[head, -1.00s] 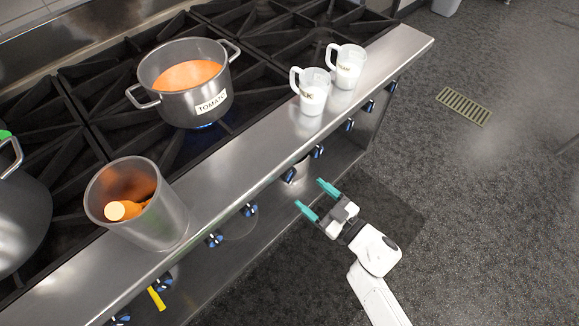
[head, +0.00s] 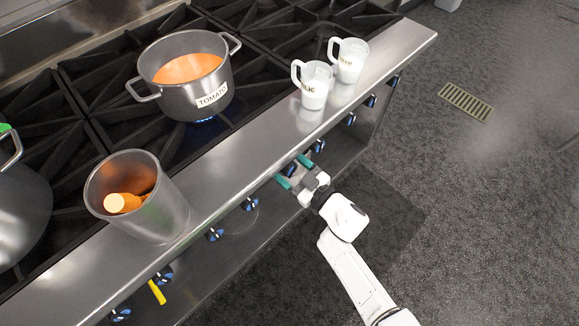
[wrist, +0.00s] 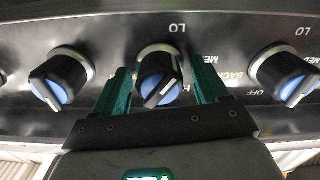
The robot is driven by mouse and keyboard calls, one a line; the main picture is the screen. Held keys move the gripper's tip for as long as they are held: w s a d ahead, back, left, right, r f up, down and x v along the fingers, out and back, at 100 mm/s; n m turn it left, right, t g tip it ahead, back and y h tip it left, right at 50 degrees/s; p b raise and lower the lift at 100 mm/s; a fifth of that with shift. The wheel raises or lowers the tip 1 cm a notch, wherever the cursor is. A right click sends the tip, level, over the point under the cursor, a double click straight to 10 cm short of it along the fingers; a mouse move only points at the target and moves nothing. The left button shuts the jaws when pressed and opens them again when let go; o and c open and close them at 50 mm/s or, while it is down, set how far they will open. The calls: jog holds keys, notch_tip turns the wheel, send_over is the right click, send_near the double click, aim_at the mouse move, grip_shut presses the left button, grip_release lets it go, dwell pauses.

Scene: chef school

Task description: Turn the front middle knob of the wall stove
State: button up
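The stove's front panel carries a row of black knobs with blue caps. One knob (wrist: 158,80) is centred between my two teal fingers in the wrist view. The same knob shows between the fingertips in the head view (head: 291,171). My gripper (head: 294,171) is at the panel, also seen in the wrist view (wrist: 162,74). It is open, one finger on each side of the knob, with narrow gaps visible beside it. LO shows above the knob, upside down.
Neighbouring knobs (wrist: 58,80) (wrist: 286,74) stand close on both sides. Above, the steel ledge (head: 240,168) bears a clear container (head: 140,195) and two white cups (head: 314,85) (head: 350,60). A tomato pot (head: 186,78) sits over a blue flame. A yellow object (head: 157,292) hangs lower left.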

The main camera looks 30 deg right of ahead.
jog(key=c, duration=1)
jog(key=shift+n+b, duration=0.5)
jog(key=shift+n, duration=1)
jog(key=o, duration=1.1)
jog(key=shift+c, duration=0.2)
jog(key=v, duration=1)
jog(key=shift+s, duration=0.4)
